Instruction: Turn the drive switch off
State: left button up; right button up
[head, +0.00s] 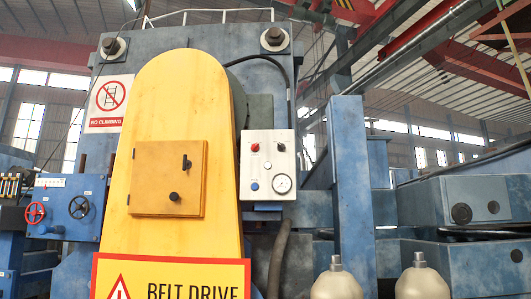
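A yellow belt drive guard (170,75) stands upright in the middle left of the head view. A square yellow-brown box door (150,170) on its front carries a small black lever (186,162) and a round black knob (174,196). To its right, a pale control panel (258,146) has a red button, a black button, small blue parts and a round gauge (282,184). No label shows which of these is the drive switch. Neither of my grippers is in view, and nothing touches the controls.
Red (35,213) and black (79,207) handwheels are at left. A blue post (350,190) stands right of the panel. Two cream dome-topped shapes (336,287) (422,285) are at the bottom right.

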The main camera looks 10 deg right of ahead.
aim_at(254, 147)
jog(key=i+l, duration=0.15)
jog(key=l, duration=0.25)
jog(key=i+l+u, duration=0.1)
jog(key=l, duration=0.3)
jog(key=i+l, duration=0.2)
jog(key=l, duration=0.2)
jog(key=i+l+u, duration=0.15)
jog(key=l, duration=0.2)
jog(key=i+l, duration=0.1)
jog(key=l, duration=0.35)
